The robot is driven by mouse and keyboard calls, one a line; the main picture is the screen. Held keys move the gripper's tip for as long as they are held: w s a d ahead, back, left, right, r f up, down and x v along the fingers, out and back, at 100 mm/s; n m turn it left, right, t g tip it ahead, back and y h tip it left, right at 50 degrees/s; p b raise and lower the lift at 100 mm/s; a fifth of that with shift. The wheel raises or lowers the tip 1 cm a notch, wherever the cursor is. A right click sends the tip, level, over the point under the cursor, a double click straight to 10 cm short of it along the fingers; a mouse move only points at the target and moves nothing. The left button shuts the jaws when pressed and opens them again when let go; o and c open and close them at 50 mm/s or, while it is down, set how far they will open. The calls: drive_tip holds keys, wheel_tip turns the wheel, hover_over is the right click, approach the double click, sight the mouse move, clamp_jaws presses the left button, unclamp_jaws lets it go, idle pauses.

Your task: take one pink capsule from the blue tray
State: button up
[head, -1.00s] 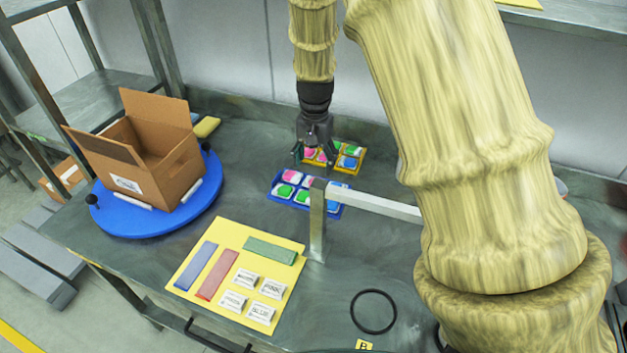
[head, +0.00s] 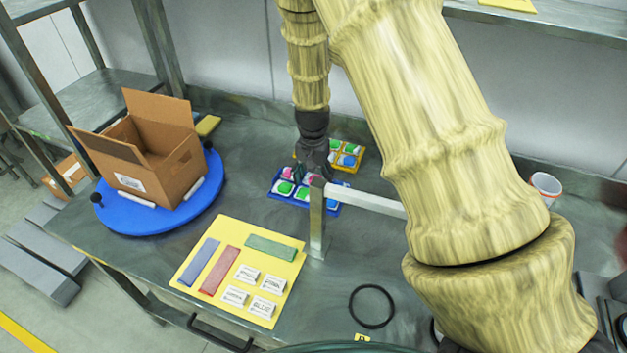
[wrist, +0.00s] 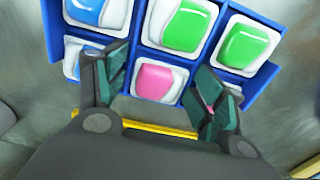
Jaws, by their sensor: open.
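The blue tray (wrist: 258,84) has compartments holding white-backed capsules; in the head view it (head: 271,192) lies flat on the bench, partly hidden by my gripper. My gripper (head: 312,172) is low over the tray's back part. In the wrist view my gripper (wrist: 160,82) is open, with a pink capsule (wrist: 155,80) between its fingers, still in its compartment. I cannot tell whether the fingers touch it. Another pink patch (wrist: 209,90) shows behind the right finger. Green capsules (wrist: 186,25) and a blue capsule (wrist: 88,10) sit in the neighbouring row.
A yellow tray (head: 361,164) with green and blue capsules stands just behind. An open cardboard box (head: 160,175) sits on a blue turntable (head: 130,225) at left. A metal bracket (head: 318,225) stands close in front of the tray. A white cup (head: 545,187) is at right.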

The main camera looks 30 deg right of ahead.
drive_tip(key=shift+s+a, duration=0.1)
drive_tip(key=c, duration=0.9)
drive_tip(key=shift+o, duration=0.2)
drive_tip(key=shift+r, duration=0.1)
